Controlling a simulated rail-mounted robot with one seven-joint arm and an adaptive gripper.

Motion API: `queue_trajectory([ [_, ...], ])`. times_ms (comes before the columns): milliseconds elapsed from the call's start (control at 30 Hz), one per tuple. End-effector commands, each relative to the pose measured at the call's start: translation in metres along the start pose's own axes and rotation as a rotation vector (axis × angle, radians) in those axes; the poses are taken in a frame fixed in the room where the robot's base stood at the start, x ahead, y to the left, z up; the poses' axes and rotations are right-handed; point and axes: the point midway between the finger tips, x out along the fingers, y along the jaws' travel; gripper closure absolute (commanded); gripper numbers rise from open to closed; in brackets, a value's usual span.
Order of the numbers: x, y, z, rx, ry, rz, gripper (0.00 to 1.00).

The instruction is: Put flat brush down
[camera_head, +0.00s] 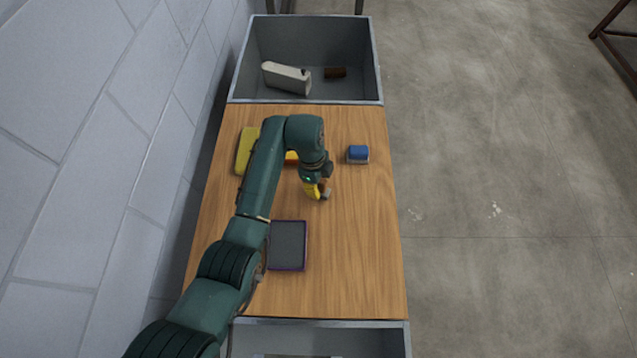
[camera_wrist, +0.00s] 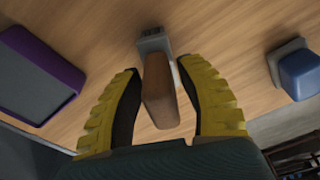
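The flat brush, with a brown handle (camera_wrist: 160,92) and a grey head (camera_wrist: 153,42), is between the fingers of my gripper (camera_wrist: 159,72). In the wrist view the handle points back toward the palm and the head is beyond the fingertips. The yellow fingers stand close on both sides of the handle, with narrow gaps showing; I cannot tell whether the tips touch it. In the head view my gripper (camera_head: 318,189) is over the middle of the wooden table (camera_head: 350,260), with the brush (camera_head: 326,193) beside its fingers. Whether the brush head touches the table is unclear.
A dark pad with a purple rim (camera_head: 288,246) lies nearer on the table. A blue block on a grey base (camera_head: 358,154) is at the right. A yellow item (camera_head: 246,150) lies left, partly behind my arm. A grey bin (camera_head: 305,98) at the far end holds objects.

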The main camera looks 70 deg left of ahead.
Motion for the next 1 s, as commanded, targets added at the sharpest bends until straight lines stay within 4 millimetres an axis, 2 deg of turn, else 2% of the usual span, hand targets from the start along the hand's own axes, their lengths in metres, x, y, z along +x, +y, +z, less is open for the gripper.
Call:
queue_trajectory([
  [267, -0.001, 0.000, 0.000, 0.000, 0.000, -0.001, 0.61],
  [367, -0.009, -0.001, 0.000, 0.000, -0.001, -0.004, 0.61],
  [467, -0.027, -0.001, 0.000, 0.000, -0.001, -0.006, 0.61],
  [800, -0.109, -0.001, 0.000, 0.000, -0.001, -0.003, 0.61],
  [900, -0.121, -0.001, -0.001, 0.000, 0.000, -0.001, 0.61],
  [1000, -0.124, 0.000, 0.000, 0.000, 0.000, 0.000, 0.61],
])
